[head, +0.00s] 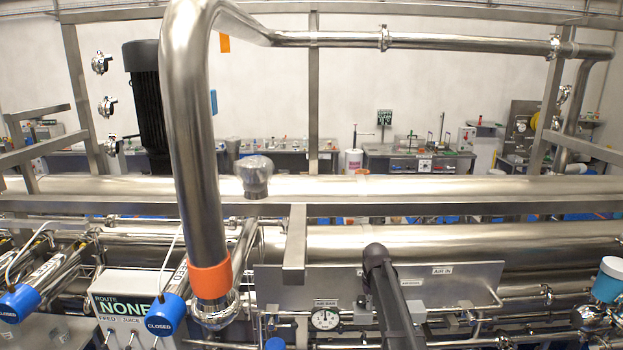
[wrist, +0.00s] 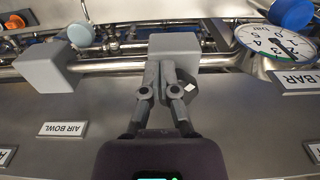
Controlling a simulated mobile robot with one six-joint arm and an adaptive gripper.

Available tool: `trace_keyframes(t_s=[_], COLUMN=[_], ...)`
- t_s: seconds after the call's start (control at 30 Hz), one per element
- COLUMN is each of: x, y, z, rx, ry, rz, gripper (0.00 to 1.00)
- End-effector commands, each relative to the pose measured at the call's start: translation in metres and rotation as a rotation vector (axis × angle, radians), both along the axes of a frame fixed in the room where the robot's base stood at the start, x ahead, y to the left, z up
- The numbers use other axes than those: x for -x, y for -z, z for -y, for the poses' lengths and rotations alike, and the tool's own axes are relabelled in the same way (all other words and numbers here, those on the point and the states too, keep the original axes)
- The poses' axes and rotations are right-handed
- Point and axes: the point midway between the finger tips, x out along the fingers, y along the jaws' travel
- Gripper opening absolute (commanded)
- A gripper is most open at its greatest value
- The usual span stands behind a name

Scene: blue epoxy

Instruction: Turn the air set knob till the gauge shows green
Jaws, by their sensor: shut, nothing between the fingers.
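The pressure gauge (head: 325,318), white-faced, sits on the steel panel under the AIR BAR label. My gripper (wrist: 166,70) is shut and empty. Its fingers overlap a grey block (wrist: 175,43) on the pipework; I cannot tell whether they touch it. In the head view my dark arm (head: 385,290) reaches down over the panel, and the fingertips are hidden.
A second grey block (wrist: 46,67) stands left of my fingers, near the AIR BOWL label (wrist: 62,130). A blue knob (wrist: 291,12) lies beyond the gauge. Steel pipes run behind the blocks. A large vertical pipe with an orange band (head: 210,280) stands left of the panel.

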Motion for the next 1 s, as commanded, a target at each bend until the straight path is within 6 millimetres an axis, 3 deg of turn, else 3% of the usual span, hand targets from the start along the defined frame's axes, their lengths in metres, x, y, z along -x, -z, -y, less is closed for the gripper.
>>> trace_keyframes(t_s=[1.0], x=[-0.0059], y=[0.0000], z=[-0.0029], rx=[0.000], ry=[0.000], rz=[0.001], gripper=[0.00])
